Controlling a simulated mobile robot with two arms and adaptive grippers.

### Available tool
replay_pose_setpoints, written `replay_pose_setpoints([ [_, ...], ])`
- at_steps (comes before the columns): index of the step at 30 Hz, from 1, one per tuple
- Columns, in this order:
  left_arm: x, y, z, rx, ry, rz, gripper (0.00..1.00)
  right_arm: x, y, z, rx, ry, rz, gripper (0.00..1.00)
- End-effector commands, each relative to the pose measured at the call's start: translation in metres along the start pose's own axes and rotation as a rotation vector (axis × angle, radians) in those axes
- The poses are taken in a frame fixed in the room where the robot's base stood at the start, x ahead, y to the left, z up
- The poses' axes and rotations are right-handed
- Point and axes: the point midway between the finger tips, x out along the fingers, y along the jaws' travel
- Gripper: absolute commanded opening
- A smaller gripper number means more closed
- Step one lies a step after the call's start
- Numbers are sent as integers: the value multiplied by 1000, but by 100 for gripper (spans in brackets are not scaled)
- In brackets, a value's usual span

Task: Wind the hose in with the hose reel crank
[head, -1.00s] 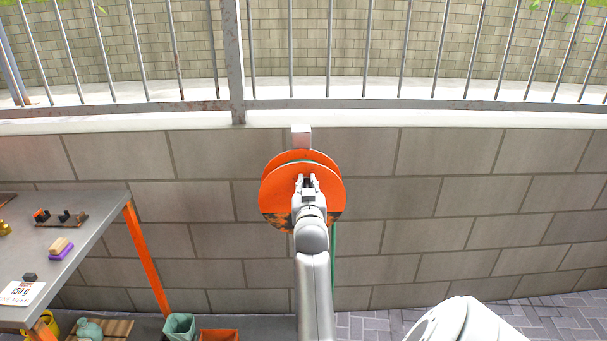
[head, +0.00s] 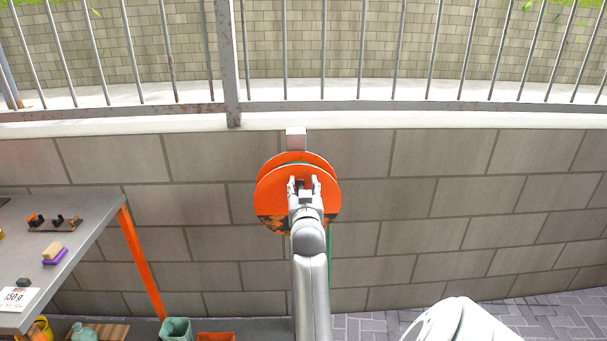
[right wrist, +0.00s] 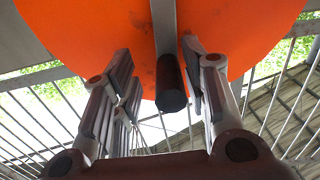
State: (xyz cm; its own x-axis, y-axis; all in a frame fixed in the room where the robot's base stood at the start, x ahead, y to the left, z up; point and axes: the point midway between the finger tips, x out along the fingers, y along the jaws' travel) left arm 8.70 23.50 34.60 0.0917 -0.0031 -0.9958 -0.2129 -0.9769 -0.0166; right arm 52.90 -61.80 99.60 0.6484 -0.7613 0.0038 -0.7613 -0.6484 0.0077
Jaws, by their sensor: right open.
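The orange hose reel (head: 270,190) hangs on the block wall below a grey bracket (head: 296,138). A green hose (head: 331,245) hangs down from it, partly behind my arm. My right gripper (head: 304,181) is in front of the reel's face, fingers apart. In the right wrist view the reel's orange disc (right wrist: 100,30) fills the top. A dark crank handle (right wrist: 171,85) on a grey crank arm (right wrist: 164,28) points between the open fingers of the right gripper (right wrist: 160,95). I cannot tell whether a finger touches it. My left gripper is not in view.
A grey table (head: 70,235) with orange legs stands at the left, with small items and a 150 g card (head: 15,297) on it. Teal and orange containers (head: 176,329) stand low beside it. A metal fence (head: 400,105) tops the wall. The wall right of the reel is clear.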

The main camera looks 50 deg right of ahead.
Motion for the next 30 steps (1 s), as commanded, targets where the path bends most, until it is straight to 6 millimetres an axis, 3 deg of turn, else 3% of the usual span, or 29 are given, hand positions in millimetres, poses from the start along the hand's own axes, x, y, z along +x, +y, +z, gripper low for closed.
replay_pose_setpoints([
  [5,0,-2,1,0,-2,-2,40,-6,-1,2,0,-3,-1,41],
  [19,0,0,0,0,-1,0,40,-67,1,1,0,-2,0,41],
  [30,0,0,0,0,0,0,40,-75,1,0,0,0,1,41],
])
